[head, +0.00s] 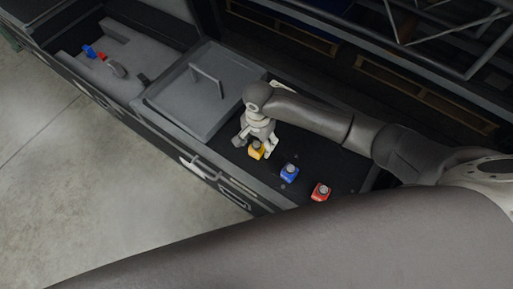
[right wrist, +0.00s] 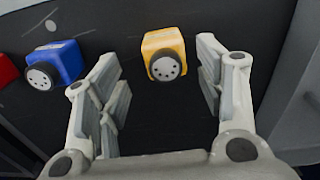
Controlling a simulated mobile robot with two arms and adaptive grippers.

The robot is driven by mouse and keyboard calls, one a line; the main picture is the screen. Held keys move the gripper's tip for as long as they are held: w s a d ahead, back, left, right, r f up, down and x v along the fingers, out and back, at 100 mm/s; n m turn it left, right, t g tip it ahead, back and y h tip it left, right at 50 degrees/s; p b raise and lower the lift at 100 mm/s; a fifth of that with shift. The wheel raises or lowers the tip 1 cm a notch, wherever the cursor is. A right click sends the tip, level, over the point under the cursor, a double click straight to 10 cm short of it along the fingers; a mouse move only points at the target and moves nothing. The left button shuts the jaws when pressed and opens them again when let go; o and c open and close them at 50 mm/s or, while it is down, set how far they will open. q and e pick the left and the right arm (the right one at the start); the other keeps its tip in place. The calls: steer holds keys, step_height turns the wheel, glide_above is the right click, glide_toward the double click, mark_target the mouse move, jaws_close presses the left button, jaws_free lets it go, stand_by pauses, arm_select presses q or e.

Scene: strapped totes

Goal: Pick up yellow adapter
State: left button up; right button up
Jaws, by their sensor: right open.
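The yellow adapter (head: 257,150) is a small block with a grey round socket, standing on a black surface (head: 262,188). My right gripper (head: 257,142) is open and right above or beside it in the head view. In the right wrist view the yellow adapter (right wrist: 164,54) lies ahead between the two open fingers of the right gripper (right wrist: 160,85), with gaps on both sides and nothing held. My left gripper does not show.
A blue adapter (head: 289,173) and a red adapter (head: 321,191) stand in a row with the yellow one. A grey lid with a handle (head: 205,92) is beside them. An open grey bin (head: 105,60) holds small coloured parts. Dark racks stand behind.

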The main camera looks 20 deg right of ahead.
mark_target(257, 143)
steer(key=f, duration=0.4)
steer(key=shift+w+a+f, duration=0.1)
steer(key=shift+w+f, duration=0.05)
steer(key=shift+w, duration=0.15)
steer(key=shift+c, duration=1.1)
steer(key=c, duration=0.9)
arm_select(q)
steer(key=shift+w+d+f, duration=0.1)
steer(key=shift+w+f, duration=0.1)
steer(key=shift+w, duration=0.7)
